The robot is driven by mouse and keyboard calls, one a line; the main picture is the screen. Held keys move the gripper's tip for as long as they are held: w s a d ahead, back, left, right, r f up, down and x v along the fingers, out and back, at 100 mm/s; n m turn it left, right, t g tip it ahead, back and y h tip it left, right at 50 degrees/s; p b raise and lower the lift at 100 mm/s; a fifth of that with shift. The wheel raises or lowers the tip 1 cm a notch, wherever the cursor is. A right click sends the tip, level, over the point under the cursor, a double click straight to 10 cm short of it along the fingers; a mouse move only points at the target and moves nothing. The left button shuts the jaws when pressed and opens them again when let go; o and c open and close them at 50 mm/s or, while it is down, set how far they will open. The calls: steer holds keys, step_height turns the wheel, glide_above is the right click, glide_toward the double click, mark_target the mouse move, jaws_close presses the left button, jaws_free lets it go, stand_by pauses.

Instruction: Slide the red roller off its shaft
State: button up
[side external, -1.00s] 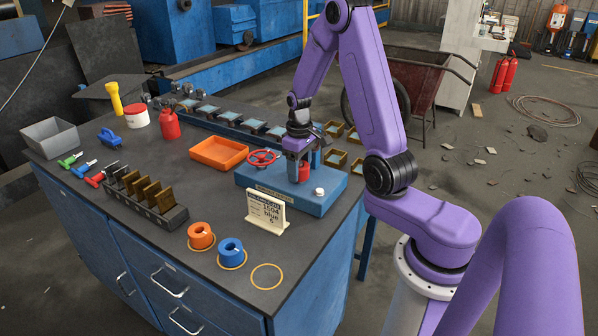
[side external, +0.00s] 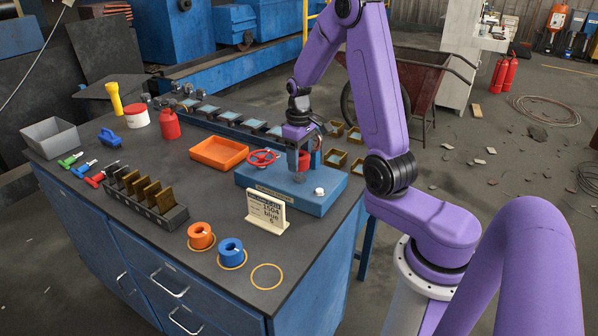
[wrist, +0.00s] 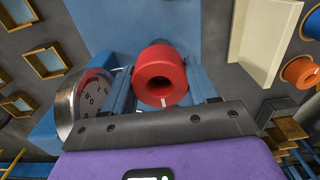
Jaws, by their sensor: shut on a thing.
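The red roller (wrist: 160,76) is a thick ring with a round hole, gripped between the two fingers of my gripper (wrist: 160,88) in the wrist view. In the side view my gripper (side external: 301,160) is above the blue fixture block (side external: 290,191), and the roller (side external: 304,161) shows partly behind a finger. A thin grey shaft (side external: 298,179) stands on the block just below the roller. The fingers hide whether the shaft's tip is still inside the roller; no shaft shows in the hole's near end in the wrist view.
A card (side external: 267,211) stands before the block. An orange roller (side external: 201,236) and a blue roller (side external: 231,250) sit at the front by an empty ring (side external: 266,277). An orange tray (side external: 218,153) lies behind.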

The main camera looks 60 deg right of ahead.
steer(key=shift+r, duration=2.3)
steer(key=shift+r, duration=0.1)
steer(key=shift+r, duration=0.2)
step_height(320, 180, up, 4)
glide_above(267, 277)
step_height(267, 277, down, 11)
steer(key=shift+f, duration=3.7)
